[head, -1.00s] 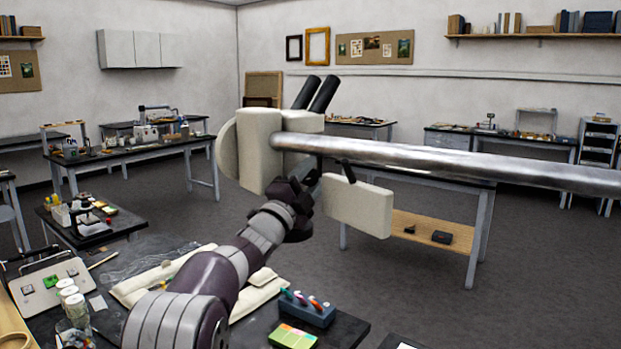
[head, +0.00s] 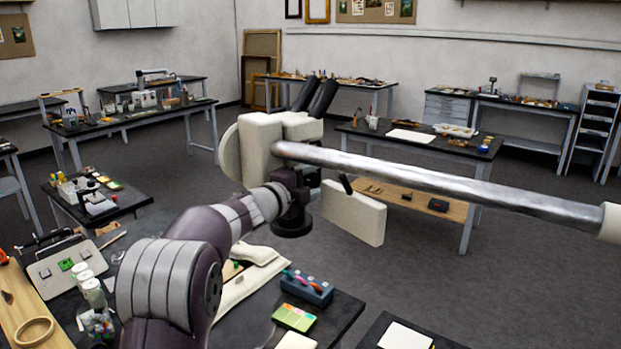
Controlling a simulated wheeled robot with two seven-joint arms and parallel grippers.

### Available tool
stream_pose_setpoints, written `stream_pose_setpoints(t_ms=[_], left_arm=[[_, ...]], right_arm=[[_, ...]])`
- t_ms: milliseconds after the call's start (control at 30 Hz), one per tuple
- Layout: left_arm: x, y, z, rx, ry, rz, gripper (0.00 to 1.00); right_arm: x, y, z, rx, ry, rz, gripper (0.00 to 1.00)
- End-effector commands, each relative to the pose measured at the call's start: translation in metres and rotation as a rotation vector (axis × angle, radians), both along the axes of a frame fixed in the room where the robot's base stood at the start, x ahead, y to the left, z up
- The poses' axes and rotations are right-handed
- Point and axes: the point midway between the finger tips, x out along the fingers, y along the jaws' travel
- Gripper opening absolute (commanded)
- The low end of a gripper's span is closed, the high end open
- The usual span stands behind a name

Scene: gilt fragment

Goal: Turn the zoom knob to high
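A cream microscope head (head: 272,138) with two black eyepieces (head: 316,95) hangs on a long silver boom (head: 430,172) in the middle of the head view. A pale round disc (head: 231,152) shows on its left side and a small dark lever (head: 345,184) below the boom. I cannot tell for sure which part is the zoom knob. My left gripper (head: 291,205) is dark and sits just under the microscope head, overlapping it in the picture. Its fingers are hard to make out, so neither its opening nor any contact is clear. My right gripper is out of view.
A cream panel (head: 353,212) hangs below the boom, close to my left gripper. Below, a black bench holds a blue rack (head: 306,288) of coloured tools, a beige cushion (head: 255,277) and glass jars (head: 92,290). Open floor (head: 420,265) lies to the right.

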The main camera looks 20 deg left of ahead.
Motion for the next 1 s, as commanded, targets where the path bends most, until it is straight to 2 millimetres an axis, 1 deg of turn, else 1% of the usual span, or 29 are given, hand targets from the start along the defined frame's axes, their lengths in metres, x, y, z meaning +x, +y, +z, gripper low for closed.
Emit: stream_pose_setpoints(t_ms=[267, 367, 467, 600, 800, 900, 1000], left_arm=[[0.000, 0.000, 0.001, -0.001, -0.002, -0.001, 0.65], [-0.004, 0.002, 0.000, -0.001, -0.002, 0.000, 0.65], [-0.017, 0.006, -0.001, 0.001, -0.003, 0.000, 0.65], [-0.048, 0.018, -0.001, 0.000, -0.003, 0.002, 0.65], [-0.093, 0.034, 0.001, 0.001, -0.002, 0.003, 0.65], [-0.109, 0.040, 0.003, -0.001, -0.002, 0.001, 0.65], [-0.117, 0.043, 0.004, 0.000, -0.001, 0.001, 0.65]], right_arm=[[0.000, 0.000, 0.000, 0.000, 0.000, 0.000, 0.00], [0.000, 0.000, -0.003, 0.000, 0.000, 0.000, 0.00], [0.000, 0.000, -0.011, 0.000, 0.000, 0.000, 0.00], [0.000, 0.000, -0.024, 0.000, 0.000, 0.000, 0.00], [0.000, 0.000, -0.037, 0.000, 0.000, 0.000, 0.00], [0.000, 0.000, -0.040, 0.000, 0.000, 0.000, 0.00], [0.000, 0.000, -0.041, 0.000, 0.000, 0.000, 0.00]])
